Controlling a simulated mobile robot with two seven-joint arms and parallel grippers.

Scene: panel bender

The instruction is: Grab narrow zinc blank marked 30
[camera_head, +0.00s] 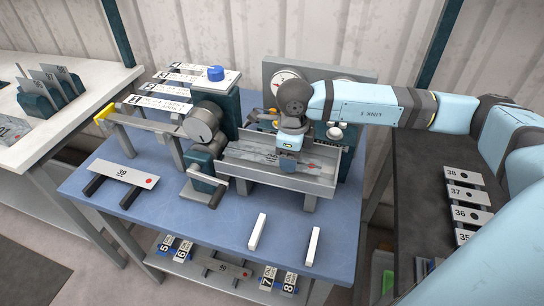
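My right gripper (289,143) comes in from the right and points down over the grey metal trough (310,186) of the bender. Its fingers are mostly hidden by its own body, so I cannot tell whether they are open or shut. A narrow grey blank (250,152) lies in the trough under the gripper; its dark number is partly hidden and hard to read. Another narrow pale blank (124,173) with a red dot lies across two dark bars at the left of the blue table; its number looks like 39 or 30. My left gripper is out of view.
The bender's dial (201,122) and lever stand left of the trough. Two white bars (313,246) lie at the blue table's (210,215) front. Numbered plates (464,178) lie on the dark right bench. A rack (38,97) holds plates at left.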

